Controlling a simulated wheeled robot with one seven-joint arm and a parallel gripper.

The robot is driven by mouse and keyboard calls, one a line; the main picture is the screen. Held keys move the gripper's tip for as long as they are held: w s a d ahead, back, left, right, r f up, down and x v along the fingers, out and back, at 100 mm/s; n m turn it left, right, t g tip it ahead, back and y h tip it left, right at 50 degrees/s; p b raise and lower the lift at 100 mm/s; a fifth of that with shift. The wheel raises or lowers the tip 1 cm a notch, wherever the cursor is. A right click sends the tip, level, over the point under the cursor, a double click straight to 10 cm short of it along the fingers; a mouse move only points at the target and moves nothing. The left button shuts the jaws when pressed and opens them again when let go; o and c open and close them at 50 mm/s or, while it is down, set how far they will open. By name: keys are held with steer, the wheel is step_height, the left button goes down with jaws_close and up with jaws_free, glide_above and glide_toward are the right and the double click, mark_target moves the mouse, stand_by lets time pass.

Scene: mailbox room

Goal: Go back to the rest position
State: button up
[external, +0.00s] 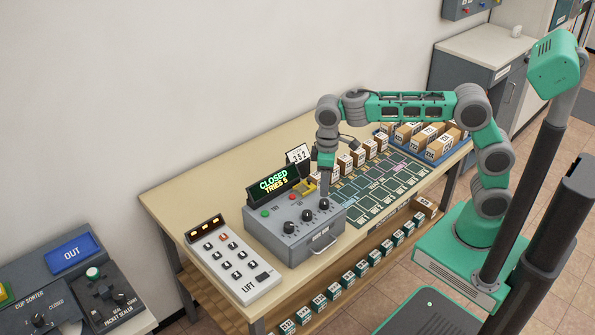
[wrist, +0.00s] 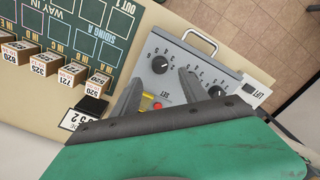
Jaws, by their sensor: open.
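My gripper (external: 325,190) is low over the grey control box (external: 318,244), just above its right-hand black knob (external: 323,204). I cannot tell whether it touches that knob. In the wrist view my gripper (wrist: 158,86) shows two grey fingers spread apart with nothing between them, above the box face. One knob (wrist: 160,65) is clear beyond the fingers, another (wrist: 216,92) is to their right, and a finger covers part of the dial area. The box display (external: 274,184) reads CLOSED, TRIES 5. My arm reaches over the table from the right.
A white keypad panel marked LIFT (external: 235,265) stands left of the box. Small numbered boxes (external: 358,156) line the back beside a green marked board (external: 385,188). A blue tray (external: 465,148) of cartons is at the right end. The wall is behind the table.

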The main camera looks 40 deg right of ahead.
steer(key=shift+r, duration=0.4)
steer(key=shift+d, duration=0.15)
steer(key=s+d+r+m+t, duration=0.1)
steer(key=d+r+m, duration=0.15)
steer(key=d, duration=1.25)
steer(key=s+d+f+m+t, duration=0.1)
steer(key=s+d+f+m, duration=0.1)
steer(key=s+d, duration=0.3)
steer(key=s+d+f+m+t, duration=0.1)
steer(key=s+d+f+m, duration=0.2)
steer(key=d, duration=0.7)
steer(key=shift+s+f+t, duration=0.3)
steer(key=shift+s+f, duration=0.1)
steer(key=shift+s, duration=0.6)
